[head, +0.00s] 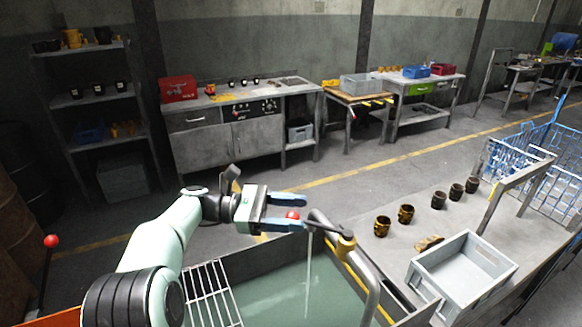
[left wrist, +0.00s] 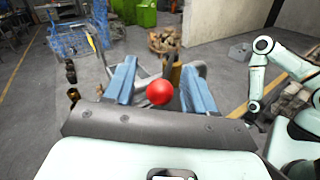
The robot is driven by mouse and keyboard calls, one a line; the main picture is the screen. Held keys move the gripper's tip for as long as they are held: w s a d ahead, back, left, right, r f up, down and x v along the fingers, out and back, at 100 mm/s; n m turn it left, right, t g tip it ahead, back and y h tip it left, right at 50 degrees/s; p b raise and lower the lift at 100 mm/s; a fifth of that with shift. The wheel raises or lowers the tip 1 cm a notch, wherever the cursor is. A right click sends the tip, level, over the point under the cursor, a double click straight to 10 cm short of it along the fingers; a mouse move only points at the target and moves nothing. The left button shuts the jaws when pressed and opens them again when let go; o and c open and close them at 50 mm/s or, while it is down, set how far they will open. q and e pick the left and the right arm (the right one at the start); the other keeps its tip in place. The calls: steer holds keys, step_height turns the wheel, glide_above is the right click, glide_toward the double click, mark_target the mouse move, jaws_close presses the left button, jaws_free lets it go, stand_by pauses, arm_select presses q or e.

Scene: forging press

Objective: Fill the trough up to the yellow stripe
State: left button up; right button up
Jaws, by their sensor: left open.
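The trough (head: 262,268) is a grey metal tank with greenish water in it. A thin stream falls into the water from the tap (head: 345,243), a bent grey pipe with a brass fitting. A yellow stripe (head: 357,284) runs along the trough's right inner wall; the water appears to lie below it. My left gripper (head: 290,212) is open, its blue fingers either side of the tap's red knob (head: 292,215). The knob also shows between the fingers in the left wrist view (left wrist: 159,92); contact is unclear. My right arm shows in the left wrist view, its gripper too small to read.
A wire rack (head: 208,292) lies across the trough's left end. Right of the trough, a table (head: 407,205) holds several dark cups and a grey crate (head: 425,272). A red ball-topped lever (head: 51,241) stands at the left. Blue wire cages (head: 515,165) stand at the right.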

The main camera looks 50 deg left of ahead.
arm_select(q)
step_height(320, 180, up, 19)
steer(key=p, duration=0.2)
steer(key=shift+f+p, duration=0.15)
steer(key=shift+p, duration=0.2)
arm_select(e)
steer(key=shift+t, duration=0.3)
steer(key=w+r, duration=0.4)
steer(key=shift+w, duration=0.15)
arm_select(q)
steer(key=shift+w, duration=0.1)
